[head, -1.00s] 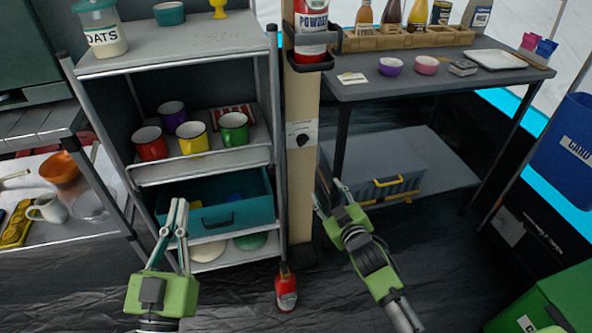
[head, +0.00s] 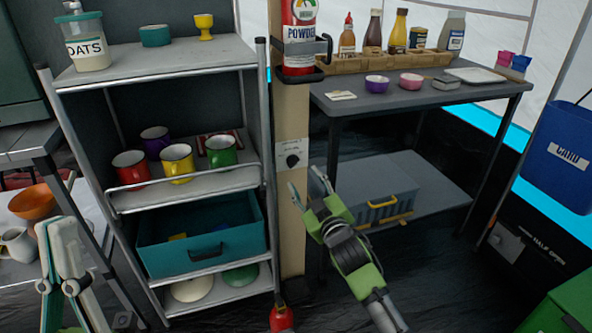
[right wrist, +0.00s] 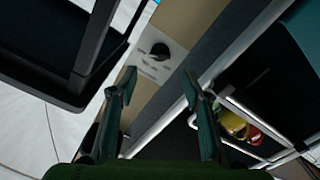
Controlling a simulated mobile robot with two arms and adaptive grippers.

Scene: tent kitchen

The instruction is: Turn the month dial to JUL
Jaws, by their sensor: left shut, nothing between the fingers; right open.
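The month dial is a black knob (head: 292,161) on a white plate (head: 291,148) fixed to the wooden post. In the right wrist view the knob (right wrist: 160,50) lies ahead, beyond the fingertips and between them. The month lettering is too small to read. My right gripper (head: 307,180) is open and empty, just below and slightly right of the knob, apart from it; its fingers also show in the right wrist view (right wrist: 158,80). My left gripper (head: 60,250) is shut and empty at the lower left, far from the dial.
The wooden post (head: 291,220) stands between a metal shelf rack (head: 190,60) with mugs and a teal drawer (head: 200,235), and a dark table (head: 420,95) with bottles. A fire extinguisher (head: 300,35) hangs above the dial. A grey crate (head: 375,190) sits under the table.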

